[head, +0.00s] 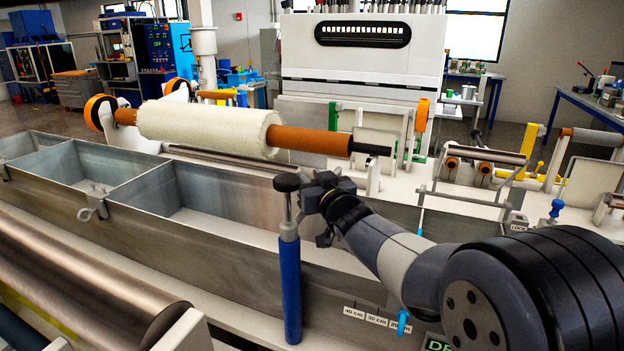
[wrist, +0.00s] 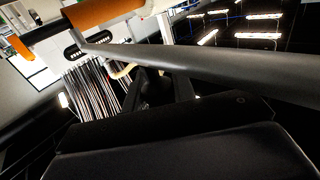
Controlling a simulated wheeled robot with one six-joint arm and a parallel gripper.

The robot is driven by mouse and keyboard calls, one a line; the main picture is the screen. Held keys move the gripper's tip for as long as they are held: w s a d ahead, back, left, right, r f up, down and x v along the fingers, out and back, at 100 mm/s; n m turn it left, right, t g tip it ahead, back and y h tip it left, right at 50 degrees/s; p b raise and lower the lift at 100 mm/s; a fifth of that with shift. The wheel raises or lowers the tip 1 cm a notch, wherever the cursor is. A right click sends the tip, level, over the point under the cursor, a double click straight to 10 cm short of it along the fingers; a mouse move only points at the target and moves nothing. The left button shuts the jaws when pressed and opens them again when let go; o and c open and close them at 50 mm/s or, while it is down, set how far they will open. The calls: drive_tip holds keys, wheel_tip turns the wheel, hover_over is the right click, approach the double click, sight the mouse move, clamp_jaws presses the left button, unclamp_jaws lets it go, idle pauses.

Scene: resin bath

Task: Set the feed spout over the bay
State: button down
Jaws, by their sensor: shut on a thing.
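A blue post (head: 290,285) with a steel rod and a black round cap (head: 286,183) stands upright at the near wall of the steel trough; I cannot tell for sure whether it is the feed spout. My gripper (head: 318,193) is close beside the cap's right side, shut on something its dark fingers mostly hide. My gripper (wrist: 158,88) in the wrist view has a dark piece between its fingers, and a long grey bar (wrist: 220,68) crosses just beyond. The trough (head: 190,255) is split by upright plates into bays; an open bay (head: 225,222) lies left of the post.
A white-wrapped roll on an orange core (head: 295,139) lies above the trough's far side. A large metal roller (head: 75,275) is at the near left. Labels reading 40, 30 and 20 cm (head: 377,319) are below my arm. A white machine (head: 362,65) stands behind.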

drive_tip(key=shift+s+d+f+m+t+h+b, duration=0.1)
drive_tip(key=shift+d+m+t+h+b, duration=0.55)
drive_tip(key=shift+b, duration=2.6)
drive_tip(key=h+b, duration=0.1)
drive_tip(key=b, duration=0.5)
drive_tip(key=d+h+b, duration=0.1)
drive_tip(key=b, duration=0.5)
drive_tip(key=shift+s+f+m, duration=0.15)
drive_tip(key=shift+f+m, duration=0.15)
drive_tip(key=shift+m, duration=0.05)
drive_tip(key=s+d+m+g+h+b, duration=0.4)
drive_tip(key=s+d+m+h+b, duration=0.4)
drive_tip(key=s+m+h+b, duration=0.3)
drive_tip(key=shift+r+h+b, duration=0.2)
drive_tip(key=shift+h+b, duration=1.25)
drive_tip(key=shift+h, duration=1.1)
